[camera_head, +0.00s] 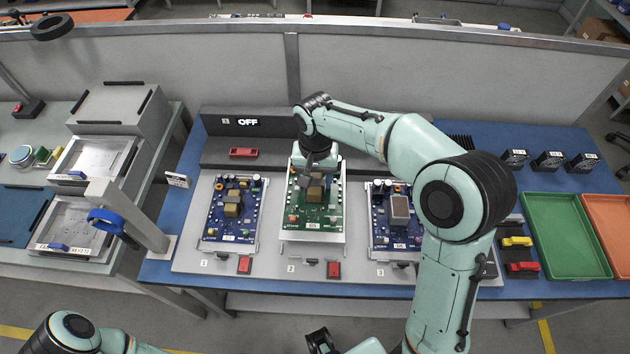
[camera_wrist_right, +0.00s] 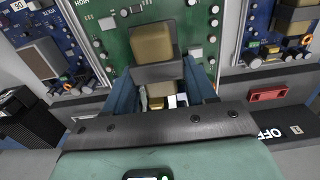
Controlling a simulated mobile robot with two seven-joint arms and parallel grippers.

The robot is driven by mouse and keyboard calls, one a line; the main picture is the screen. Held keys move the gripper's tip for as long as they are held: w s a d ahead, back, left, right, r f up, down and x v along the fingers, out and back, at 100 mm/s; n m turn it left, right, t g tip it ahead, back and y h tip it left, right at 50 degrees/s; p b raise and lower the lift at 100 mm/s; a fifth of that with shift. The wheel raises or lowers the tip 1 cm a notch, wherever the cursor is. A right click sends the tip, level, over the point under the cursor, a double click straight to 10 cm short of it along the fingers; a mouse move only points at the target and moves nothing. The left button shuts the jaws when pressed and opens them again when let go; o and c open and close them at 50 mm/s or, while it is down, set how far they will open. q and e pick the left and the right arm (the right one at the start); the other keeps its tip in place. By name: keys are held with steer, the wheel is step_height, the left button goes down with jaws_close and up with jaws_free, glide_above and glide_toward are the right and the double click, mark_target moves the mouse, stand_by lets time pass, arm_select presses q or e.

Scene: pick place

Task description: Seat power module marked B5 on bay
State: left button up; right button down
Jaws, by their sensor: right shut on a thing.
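A green power module board (camera_head: 319,217) with a tan block is at the middle bay, marked 2. Its small label is too small to read. My right gripper (camera_head: 318,178) reaches down over its far half, shut on it around the tan block. The right wrist view shows the green board (camera_wrist_right: 101,48) and the tan block (camera_wrist_right: 153,42) beyond the fingers (camera_wrist_right: 163,92). The exact contact is hidden. I cannot tell whether the board rests fully in the bay or sits slightly above it. My left gripper is not clearly in view.
Blue boards fill bay 1 (camera_head: 222,222) and bay 3 (camera_head: 381,226), close on either side. An OFF display (camera_head: 248,121) stands behind. A green tray (camera_head: 552,240) and an orange tray (camera_head: 612,225) are at right.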

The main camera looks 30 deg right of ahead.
steer(key=shift+f+b, duration=1.95)
steer(key=shift+f, duration=0.5)
steer(key=shift+f+b, duration=0.6)
steer(key=shift+f, duration=0.5)
arm_select(q)
steer(key=f, duration=0.2)
steer(key=s+f, duration=0.1)
steer(key=f, duration=0.2)
steer(key=shift+s, duration=0.1)
steer(key=shift+r, duration=0.1)
steer(key=shift+f, duration=0.35)
arm_select(e)
steer(key=shift+f, duration=1.05)
steer(key=shift+c, duration=1.4)
jaws_free()
steer(key=shift+s, duration=0.1)
steer(key=shift+f, duration=0.1)
steer(key=c, duration=0.4)
steer(key=shift+o, duration=0.2)
